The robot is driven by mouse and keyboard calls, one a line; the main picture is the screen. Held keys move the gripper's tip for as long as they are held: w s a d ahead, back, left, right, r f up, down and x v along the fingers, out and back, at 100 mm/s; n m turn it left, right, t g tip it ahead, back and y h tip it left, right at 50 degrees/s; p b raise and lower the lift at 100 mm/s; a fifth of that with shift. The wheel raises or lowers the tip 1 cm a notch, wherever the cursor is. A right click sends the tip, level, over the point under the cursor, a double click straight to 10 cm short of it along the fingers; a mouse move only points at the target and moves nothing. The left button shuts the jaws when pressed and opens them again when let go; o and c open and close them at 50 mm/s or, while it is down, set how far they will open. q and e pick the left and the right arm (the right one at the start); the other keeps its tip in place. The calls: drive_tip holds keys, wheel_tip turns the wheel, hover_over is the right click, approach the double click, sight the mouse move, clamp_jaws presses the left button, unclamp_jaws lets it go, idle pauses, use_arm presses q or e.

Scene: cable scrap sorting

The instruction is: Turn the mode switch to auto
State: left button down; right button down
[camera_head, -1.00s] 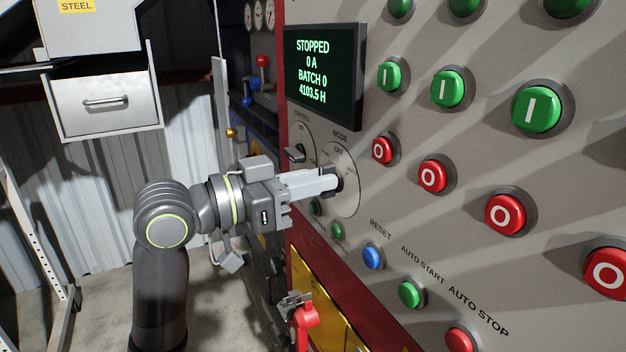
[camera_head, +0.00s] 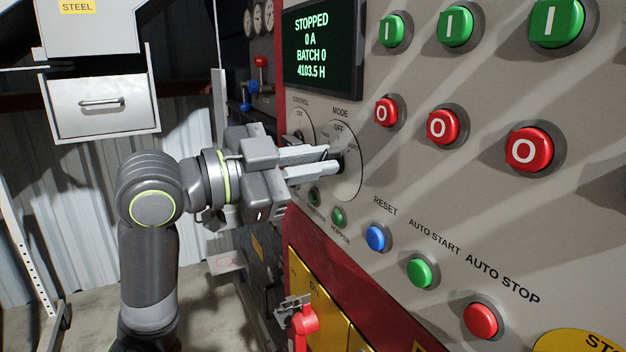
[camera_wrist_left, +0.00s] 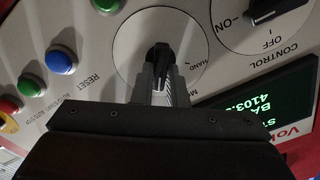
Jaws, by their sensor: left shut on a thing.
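The mode switch is a black knob (camera_wrist_left: 160,55) on a round pale dial plate (camera_head: 348,180) marked MODE, with OFF at its top and AUTO to the right in the head view. My left gripper (camera_head: 332,162) is at the dial, its two pale fingers shut on the knob. In the left wrist view the fingers (camera_wrist_left: 160,80) lie on either side of the knob, and HAND shows on the dial (camera_wrist_left: 135,50). The fingers partly hide the knob in the head view, so I cannot tell its exact setting. My right gripper is not in view.
The control switch (camera_wrist_left: 275,8) sits close beside the mode dial. A display (camera_head: 322,50) reads STOPPED. Green buttons (camera_head: 455,25) and red buttons (camera_head: 443,125) cover the panel at right. A red handle (camera_head: 303,320) sticks out below.

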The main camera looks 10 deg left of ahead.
use_arm(q)
drive_tip(key=shift+f+m+b, duration=0.1)
drive_tip(key=shift+m+b, duration=0.9)
drive_tip(key=shift+m, duration=0.4)
drive_tip(key=c, duration=1.5)
unclamp_jaws()
drive_tip(key=shift+o, duration=0.2)
